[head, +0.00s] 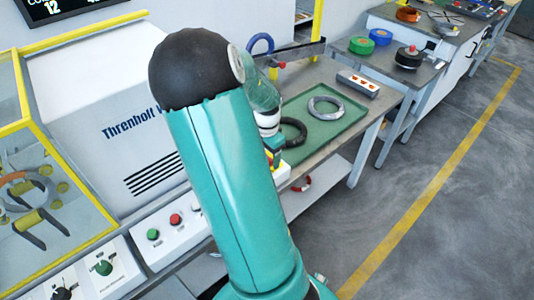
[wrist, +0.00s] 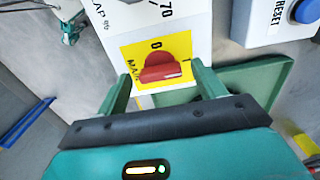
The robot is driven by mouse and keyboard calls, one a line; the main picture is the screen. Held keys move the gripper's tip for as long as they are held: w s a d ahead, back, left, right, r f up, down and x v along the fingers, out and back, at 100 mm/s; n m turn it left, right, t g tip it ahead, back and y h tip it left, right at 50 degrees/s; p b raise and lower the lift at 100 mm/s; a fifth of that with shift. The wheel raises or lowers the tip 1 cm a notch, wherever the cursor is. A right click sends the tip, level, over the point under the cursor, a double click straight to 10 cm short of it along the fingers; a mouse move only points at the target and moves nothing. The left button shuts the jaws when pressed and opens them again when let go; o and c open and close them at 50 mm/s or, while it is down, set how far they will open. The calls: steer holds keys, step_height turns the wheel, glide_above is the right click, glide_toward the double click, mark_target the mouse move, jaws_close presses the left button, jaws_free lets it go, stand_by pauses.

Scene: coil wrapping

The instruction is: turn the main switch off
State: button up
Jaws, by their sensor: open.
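The main switch (wrist: 160,68) shows in the wrist view as a red knob on a yellow plate (wrist: 187,44) marked "MAIN" and "0". The plate is on a white box. The knob's grip lies crosswise in the picture, with a white mark towards its right end; the "0" is above it. My gripper (wrist: 161,72) is open, with one green finger on each side of the knob. I cannot tell whether the fingers touch it. In the head view my arm hides most of the gripper and the switch.
A blue RESET button (wrist: 306,10) is at the upper right of the wrist view. In the head view, a green tray (head: 335,127) holds rings on the bench. Red (head: 175,219) and green (head: 153,234) buttons sit on a panel left of my arm. Open floor lies right.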

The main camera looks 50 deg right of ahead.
steer(key=c, duration=1)
steer(key=shift+n, duration=0.4)
steer(key=n, duration=0.7)
steer(key=shift+n, duration=0.4)
steer(key=n, duration=0.4)
steer(key=shift+n, duration=0.3)
steer(key=n, duration=0.4)
steer(key=shift+n, duration=0.4)
